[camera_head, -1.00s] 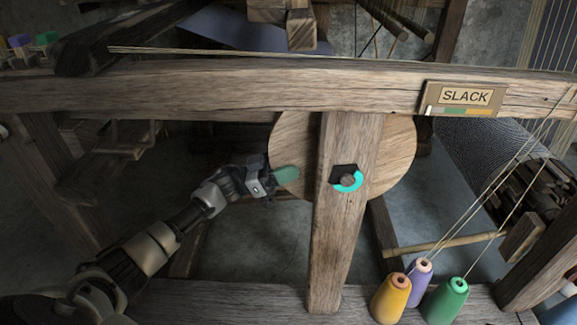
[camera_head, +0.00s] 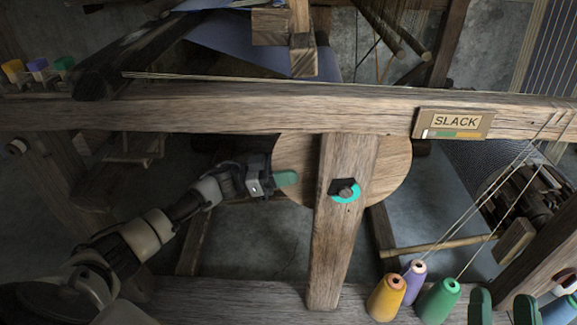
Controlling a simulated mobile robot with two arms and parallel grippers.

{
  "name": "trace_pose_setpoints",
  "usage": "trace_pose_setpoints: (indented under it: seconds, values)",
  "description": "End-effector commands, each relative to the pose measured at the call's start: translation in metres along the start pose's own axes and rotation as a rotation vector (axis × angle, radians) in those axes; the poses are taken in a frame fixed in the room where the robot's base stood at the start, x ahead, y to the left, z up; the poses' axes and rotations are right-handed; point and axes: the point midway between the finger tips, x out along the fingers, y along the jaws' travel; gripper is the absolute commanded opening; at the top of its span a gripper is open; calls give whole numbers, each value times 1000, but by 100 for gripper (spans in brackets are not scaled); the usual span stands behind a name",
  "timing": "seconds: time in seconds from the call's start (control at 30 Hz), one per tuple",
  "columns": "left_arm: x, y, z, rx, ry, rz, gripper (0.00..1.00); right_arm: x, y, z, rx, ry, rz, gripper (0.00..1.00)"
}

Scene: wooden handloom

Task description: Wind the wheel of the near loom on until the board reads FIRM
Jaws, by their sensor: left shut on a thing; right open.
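The board (camera_head: 454,123) on the near loom's front beam reads SLACK. A coloured strip runs under the word, with a white mark at its left end. The round wooden wheel (camera_head: 393,172) sits behind the upright post, which hides its middle. A dark hub with a cyan arc (camera_head: 345,191) shows on the post's front. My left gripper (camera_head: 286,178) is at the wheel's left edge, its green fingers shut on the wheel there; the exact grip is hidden. My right gripper (camera_head: 503,306) shows only as two green fingertips at the bottom right, apart and empty.
Yellow (camera_head: 386,298), purple (camera_head: 413,278) and green (camera_head: 438,300) thread cones stand on the lower beam, left of my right gripper. Threads rise from there to the right. The upright post (camera_head: 337,255) stands right of my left gripper.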

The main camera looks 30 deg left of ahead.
Motion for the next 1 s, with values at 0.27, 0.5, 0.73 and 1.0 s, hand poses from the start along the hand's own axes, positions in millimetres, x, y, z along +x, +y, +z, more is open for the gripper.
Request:
trace_pose_setpoints:
  seconds: [0.27, 0.5, 0.73, 1.0]
  values:
    - [0, 0, -7, 0, -38, -1, 0, -10, 7, 36, -9, -328, 17, 53]
    - [1, 0, -11, 0, -68, 0, 0, -32, 14, 64, -14, -611, 35, 53]
    - [1, 0, -15, 0, -99, 0, 0, -64, 19, 85, -14, -882, 53, 53]
    - [1, 0, -19, 0, -135, -1, 0, -110, 25, 97, -10, -1200, 75, 53]
